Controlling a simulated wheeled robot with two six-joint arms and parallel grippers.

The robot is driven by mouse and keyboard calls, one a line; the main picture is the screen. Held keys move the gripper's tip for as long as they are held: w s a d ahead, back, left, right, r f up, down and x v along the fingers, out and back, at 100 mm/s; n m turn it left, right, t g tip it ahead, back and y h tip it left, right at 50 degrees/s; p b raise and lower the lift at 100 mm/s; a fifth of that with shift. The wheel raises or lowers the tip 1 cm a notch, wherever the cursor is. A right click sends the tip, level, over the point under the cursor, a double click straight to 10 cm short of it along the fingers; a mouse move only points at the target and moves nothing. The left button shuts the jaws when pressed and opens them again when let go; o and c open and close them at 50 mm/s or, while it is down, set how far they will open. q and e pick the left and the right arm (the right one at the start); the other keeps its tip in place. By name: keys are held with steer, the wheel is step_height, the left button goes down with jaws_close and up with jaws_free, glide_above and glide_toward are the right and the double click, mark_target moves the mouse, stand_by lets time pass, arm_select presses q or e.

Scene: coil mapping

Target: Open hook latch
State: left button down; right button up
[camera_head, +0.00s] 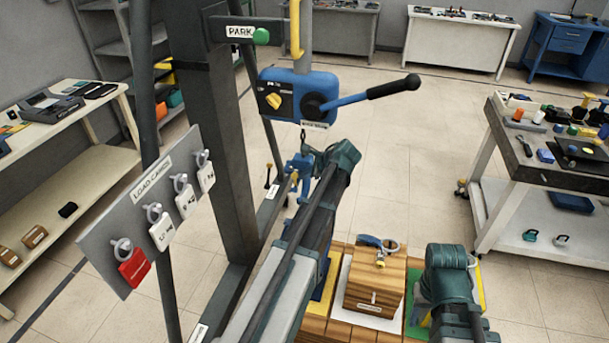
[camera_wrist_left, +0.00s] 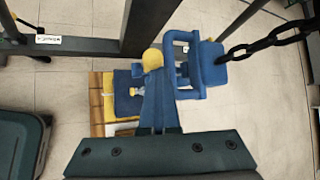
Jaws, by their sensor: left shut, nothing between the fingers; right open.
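The blue hook block (camera_head: 299,166) hangs on a short chain below the blue hoist (camera_head: 299,95). In the left wrist view the hook block (camera_wrist_left: 206,66) is close, with a yellow ball knob (camera_wrist_left: 152,59) at its left side. My left gripper (camera_wrist_left: 155,76) is shut and empty, its blue fingertips just below the knob; I cannot tell whether they touch it. In the head view my left wrist partly hides the area beside the hook. My right gripper (camera_head: 450,268) is open, low at the right beside the wooden crate; its fingertips are hard to make out. The latch is not clearly visible.
A wooden crate (camera_head: 375,284) with a ring on top stands on the pallet below. The hoist's long lever (camera_head: 370,94) sticks out right. A load card board (camera_head: 130,222) and dark post (camera_head: 210,130) stand left. Open floor lies behind the hoist.

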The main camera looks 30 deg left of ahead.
arm_select(q)
steer(key=shift+s+r, duration=0.1)
steer(key=shift+r, duration=0.05)
steer(key=p+v, duration=0.9)
steer(key=v, duration=0.4)
steer(key=shift+d+r+p, duration=0.25)
steer(key=shift+p, duration=0.15)
